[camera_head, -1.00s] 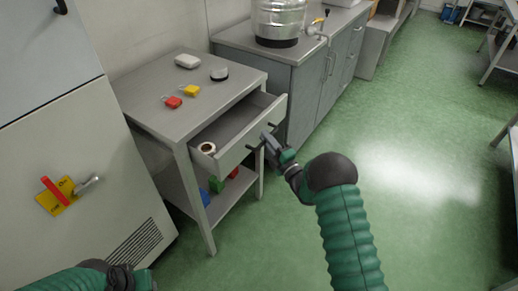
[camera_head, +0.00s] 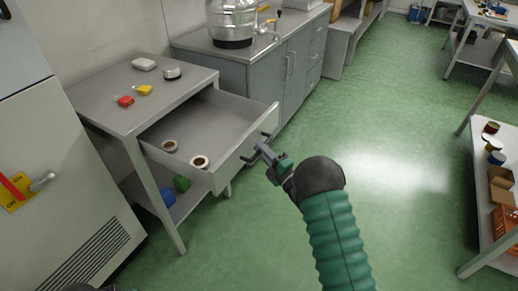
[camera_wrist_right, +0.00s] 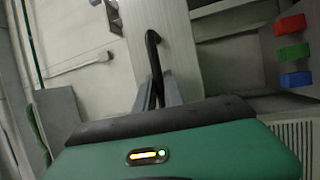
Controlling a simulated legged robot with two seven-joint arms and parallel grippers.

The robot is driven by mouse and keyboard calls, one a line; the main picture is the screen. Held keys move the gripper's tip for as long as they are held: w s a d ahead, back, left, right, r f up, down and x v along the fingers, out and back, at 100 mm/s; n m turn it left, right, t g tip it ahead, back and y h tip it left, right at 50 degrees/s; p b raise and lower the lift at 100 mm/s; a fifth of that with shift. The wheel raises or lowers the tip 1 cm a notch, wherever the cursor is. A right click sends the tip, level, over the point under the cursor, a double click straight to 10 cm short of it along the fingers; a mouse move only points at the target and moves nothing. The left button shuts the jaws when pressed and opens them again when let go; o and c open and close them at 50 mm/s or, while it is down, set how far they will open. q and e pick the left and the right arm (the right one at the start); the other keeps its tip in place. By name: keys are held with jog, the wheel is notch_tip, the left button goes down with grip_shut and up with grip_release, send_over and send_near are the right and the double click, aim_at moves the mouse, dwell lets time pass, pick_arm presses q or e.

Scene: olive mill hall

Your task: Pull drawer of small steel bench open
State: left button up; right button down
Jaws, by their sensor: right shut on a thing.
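The small steel bench (camera_head: 100,92) stands at the left in the head view. Its drawer (camera_head: 245,157) is pulled well out, and two tape-like rolls (camera_head: 200,162) lie inside. My right gripper (camera_head: 262,150) is at the drawer front, shut on the dark bar handle (camera_head: 268,135). In the right wrist view the handle (camera_wrist_right: 152,45) runs down between the two fingers, against the pale drawer front (camera_wrist_right: 168,50). My left gripper is not in view; only a dark bit of my left arm shows at the bottom edge.
A grey cabinet (camera_head: 40,150) stands at the left. A shelf unit (camera_head: 490,262) is at the right. The green floor between is clear.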

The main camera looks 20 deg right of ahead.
jog(key=shift+d+f, duration=0.15)
jog(key=shift+d, duration=0.05)
jog(key=c, duration=1.8)
grip_release()
jog(key=o, duration=0.3)
jog(key=shift+o, duration=0.2)
jog(key=shift+s, duration=0.2)
jog(key=v, duration=1.6)
jog(key=shift+s+d+f, duration=0.15)
jog(key=shift+s, duration=0.05)
